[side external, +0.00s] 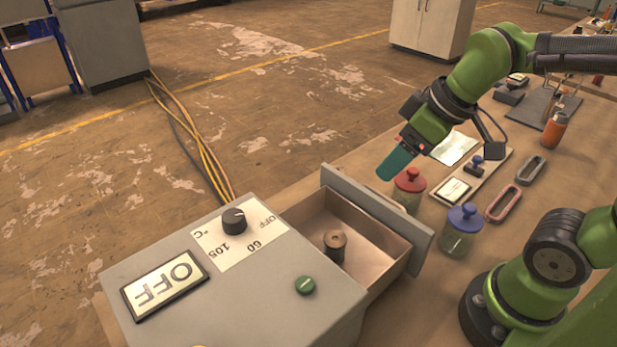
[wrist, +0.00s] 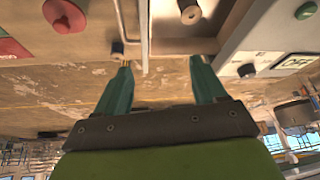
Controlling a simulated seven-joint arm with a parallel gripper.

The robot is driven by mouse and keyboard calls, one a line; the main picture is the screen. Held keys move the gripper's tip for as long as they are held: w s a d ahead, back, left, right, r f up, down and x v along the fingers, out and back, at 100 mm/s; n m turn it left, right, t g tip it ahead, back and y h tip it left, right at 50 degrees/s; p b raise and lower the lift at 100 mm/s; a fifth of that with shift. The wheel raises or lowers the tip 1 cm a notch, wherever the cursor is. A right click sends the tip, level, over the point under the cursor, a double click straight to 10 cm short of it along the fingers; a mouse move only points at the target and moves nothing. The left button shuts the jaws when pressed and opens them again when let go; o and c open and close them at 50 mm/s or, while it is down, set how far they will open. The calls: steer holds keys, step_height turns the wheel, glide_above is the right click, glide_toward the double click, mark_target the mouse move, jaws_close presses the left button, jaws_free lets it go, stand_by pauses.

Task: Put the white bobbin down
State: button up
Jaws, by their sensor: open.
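My gripper (side external: 396,164) has teal fingers and hangs above the bench, past the open drawer's front and near the red-lidded jar. In the wrist view my gripper (wrist: 161,63) has its fingers apart with nothing between them. A brownish-grey bobbin (side external: 335,246) stands upright inside the open drawer; it also shows in the wrist view (wrist: 190,13). A small dark spool-like piece with a pale end (wrist: 118,49) is outside the drawer, by the left fingertip in the picture; I cannot make it out in the side view. I cannot tell which piece is the white bobbin.
Pink (side external: 503,204) and grey (side external: 530,170) oval handles lie farther right.

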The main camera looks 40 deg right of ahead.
steer(key=m, duration=0.2)
steer(key=s+d+m+t, duration=0.1)
steer(key=m, duration=0.1)
steer(key=s+d+r+m+t, duration=0.1)
steer(key=m, duration=0.2)
steer(key=shift+d+y, duration=0.1)
steer(key=shift+y, duration=0.2)
